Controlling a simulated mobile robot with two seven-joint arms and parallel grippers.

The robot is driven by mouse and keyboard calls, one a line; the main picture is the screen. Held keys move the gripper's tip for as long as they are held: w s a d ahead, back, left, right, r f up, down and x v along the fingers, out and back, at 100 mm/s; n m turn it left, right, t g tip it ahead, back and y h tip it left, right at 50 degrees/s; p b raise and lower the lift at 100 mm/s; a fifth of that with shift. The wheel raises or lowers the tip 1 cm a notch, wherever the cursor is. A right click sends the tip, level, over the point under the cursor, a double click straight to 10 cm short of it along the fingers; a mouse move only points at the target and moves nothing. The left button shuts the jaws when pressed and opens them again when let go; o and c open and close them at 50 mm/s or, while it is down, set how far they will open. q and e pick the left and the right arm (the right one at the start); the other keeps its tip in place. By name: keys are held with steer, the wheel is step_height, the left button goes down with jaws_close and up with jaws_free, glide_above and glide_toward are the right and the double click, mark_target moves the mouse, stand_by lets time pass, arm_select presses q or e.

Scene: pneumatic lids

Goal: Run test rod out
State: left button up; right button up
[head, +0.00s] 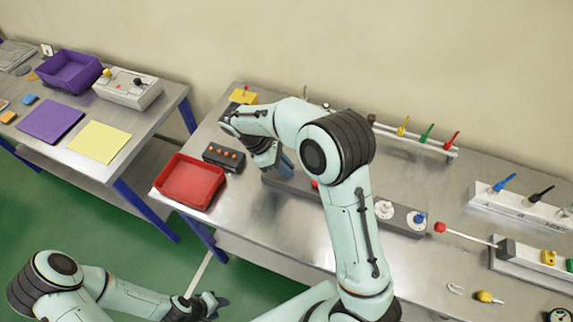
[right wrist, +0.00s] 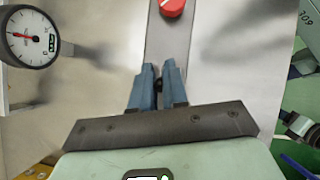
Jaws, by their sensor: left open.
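A thin rod with a red ball end (head: 440,228) sticks out leftward from a dark block (head: 504,248) at the right of the bench. A long grey valve bar (head: 402,219) lies mid-bench, partly hidden by my right arm. Its red knob (right wrist: 172,7) shows ahead of my right gripper in the right wrist view. My right gripper (head: 282,165) is at the bar's left end. Its blue fingers (right wrist: 159,72) stand close together with a small dark thing between them; whether they grip it is unclear. My left gripper (head: 214,304) is open and empty, low in front of the bench.
A red tray (head: 190,181) and a dark box with orange buttons (head: 223,156) stand left of the bar. A rail with coloured levers (head: 428,134) runs behind. A dial gauge (right wrist: 30,37) shows in the right wrist view. A second table (head: 70,165) stands left across a gap.

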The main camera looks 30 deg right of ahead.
steer(key=o, duration=0.3)
steer(key=shift+w+a+f, duration=0.1)
steer(key=shift+a, duration=0.1)
steer(key=v, duration=1.3)
steer(key=shift+a, duration=0.1)
